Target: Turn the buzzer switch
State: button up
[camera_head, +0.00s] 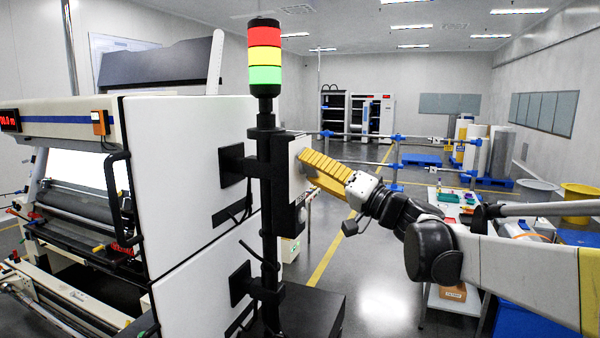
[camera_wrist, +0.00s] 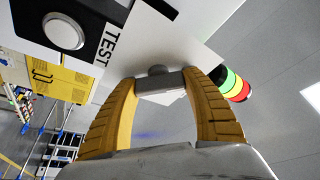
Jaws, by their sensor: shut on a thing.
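My gripper (camera_head: 305,163) has yellow fingers and reaches from the right to a white control box (camera_head: 297,150) on the black post of the signal tower. In the wrist view the fingertips (camera_wrist: 160,84) are shut on a small grey switch knob (camera_wrist: 157,71) on the face of the white box (camera_wrist: 185,45), one finger on each side. I take this knob for the buzzer switch. The fingers hide its sides, and its turn angle cannot be told. A round silver button (camera_wrist: 63,32) on a black plate marked TEST sits to its left.
The signal tower (camera_head: 264,55) with red, yellow and green sections stands beside the box. A large white machine (camera_head: 190,150) stands at left. A table with small items (camera_head: 450,200) is behind my arm. Open floor (camera_head: 335,240) lies between.

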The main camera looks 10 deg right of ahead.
jog(key=shift+n, duration=0.3)
jog(key=o, duration=1.2)
jog(key=v, duration=1.2)
jog(key=shift+f, duration=0.1)
jog(key=shift+w, duration=0.1)
